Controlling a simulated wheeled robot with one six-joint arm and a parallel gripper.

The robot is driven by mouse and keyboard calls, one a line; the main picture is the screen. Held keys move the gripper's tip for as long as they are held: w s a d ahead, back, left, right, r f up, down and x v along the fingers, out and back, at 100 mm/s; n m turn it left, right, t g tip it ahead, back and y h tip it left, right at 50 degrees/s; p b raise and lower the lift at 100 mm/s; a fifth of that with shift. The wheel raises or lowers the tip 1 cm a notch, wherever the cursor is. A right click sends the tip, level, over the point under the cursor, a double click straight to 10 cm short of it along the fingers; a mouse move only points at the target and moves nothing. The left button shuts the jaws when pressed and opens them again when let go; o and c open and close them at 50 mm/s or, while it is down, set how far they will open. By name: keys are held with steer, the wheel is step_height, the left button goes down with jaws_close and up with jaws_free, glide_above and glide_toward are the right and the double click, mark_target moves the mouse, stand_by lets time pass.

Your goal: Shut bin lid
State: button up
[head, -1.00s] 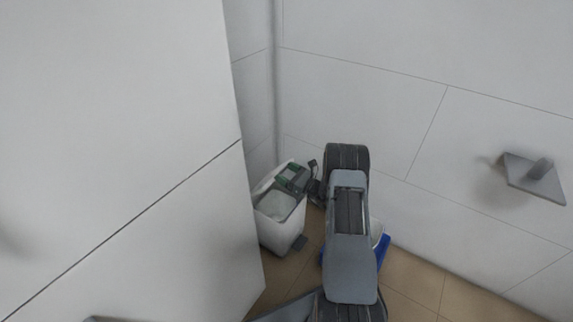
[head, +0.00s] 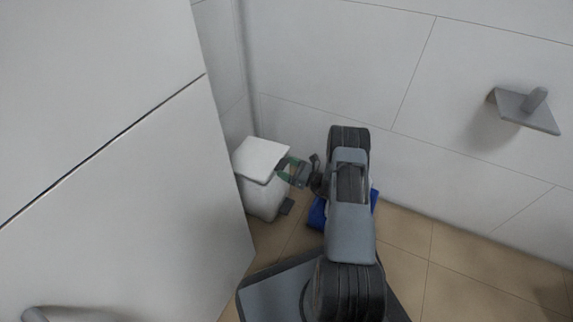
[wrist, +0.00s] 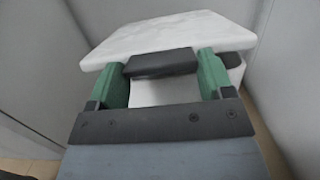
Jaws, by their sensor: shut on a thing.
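The white bin (head: 264,196) stands on the floor in the corner. Its white lid (head: 262,158) lies over the bin's top in the head view. My gripper (head: 288,166), with green fingers, is at the lid's right edge. In the wrist view the lid (wrist: 170,36) spreads just beyond the fingers, and a dark tab (wrist: 161,64) at its near edge sits between them. My gripper (wrist: 162,75) is shut on this tab. A dark gap shows under the lid's right side, so I cannot tell whether the lid is fully seated.
A dark pedal (head: 287,206) is at the bin's foot. A blue object (head: 317,214) is partly hidden behind my arm. A white panel (head: 110,170) stands close on the left. A grey wall holder (head: 524,110) sticks out on the right. Tiled floor is clear at right.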

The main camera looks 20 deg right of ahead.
steer(key=shift+s+a+f, duration=0.1)
steer(key=shift+f, duration=0.5)
steer(key=o, duration=1.3)
steer(key=shift+p+v, duration=1.05)
steer(key=shift+v, duration=2.75)
steer(key=shift+r, duration=0.15)
